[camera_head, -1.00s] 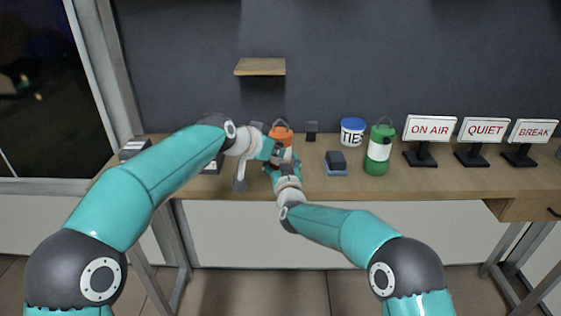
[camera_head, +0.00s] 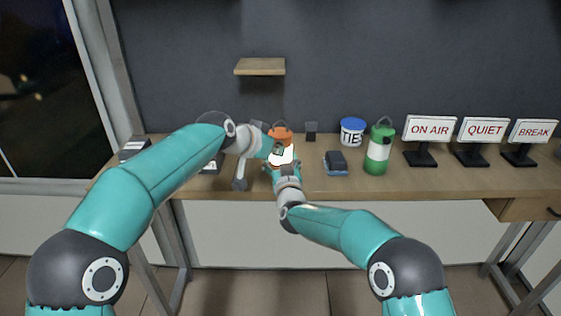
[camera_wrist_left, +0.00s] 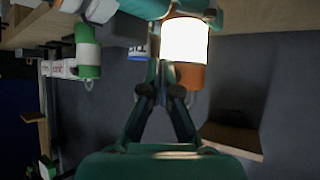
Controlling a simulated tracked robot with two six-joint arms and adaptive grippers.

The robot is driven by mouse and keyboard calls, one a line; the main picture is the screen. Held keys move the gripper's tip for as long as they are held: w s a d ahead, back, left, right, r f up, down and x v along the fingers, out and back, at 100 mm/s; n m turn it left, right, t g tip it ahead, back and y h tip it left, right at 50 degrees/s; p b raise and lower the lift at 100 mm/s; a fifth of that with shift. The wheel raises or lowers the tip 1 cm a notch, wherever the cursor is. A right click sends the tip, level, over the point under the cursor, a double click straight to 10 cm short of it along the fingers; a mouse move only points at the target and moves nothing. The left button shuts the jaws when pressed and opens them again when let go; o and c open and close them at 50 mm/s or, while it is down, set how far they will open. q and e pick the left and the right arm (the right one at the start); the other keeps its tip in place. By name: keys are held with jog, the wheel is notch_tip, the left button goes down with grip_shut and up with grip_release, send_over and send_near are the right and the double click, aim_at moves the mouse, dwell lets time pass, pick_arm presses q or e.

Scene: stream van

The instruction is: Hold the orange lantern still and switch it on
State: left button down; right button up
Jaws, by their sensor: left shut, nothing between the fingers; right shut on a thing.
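The orange lantern (camera_head: 281,134) stands on the wooden desk with its middle glowing bright white. In the left wrist view the lit lantern (camera_wrist_left: 190,76) appears upside down, its orange top below the glowing part. My right gripper (camera_head: 283,168) is shut on the lantern low down, from the front. My left gripper (camera_head: 277,151) is shut and empty, close against the lantern's left front. In the left wrist view the left fingertips (camera_wrist_left: 160,68) meet right beside the glowing part; I cannot tell whether they touch it. The lantern's switch is hidden.
A blue-and-black block (camera_head: 336,162), a TIES tub (camera_head: 352,132) and a green lantern (camera_head: 378,150) stand to the right, then three signs (camera_head: 431,129). A small wooden shelf (camera_head: 260,67) is on the wall above. The desk's front right is clear.

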pick_arm(q)
jog(key=shift+s, duration=0.25)
jog(key=s, duration=0.5)
jog(key=shift+s+a, duration=0.15)
jog(key=shift+s, duration=0.25)
pick_arm(e)
jog(key=o, duration=1.4)
jog(key=shift+o, duration=0.2)
jog(key=shift+s, duration=0.15)
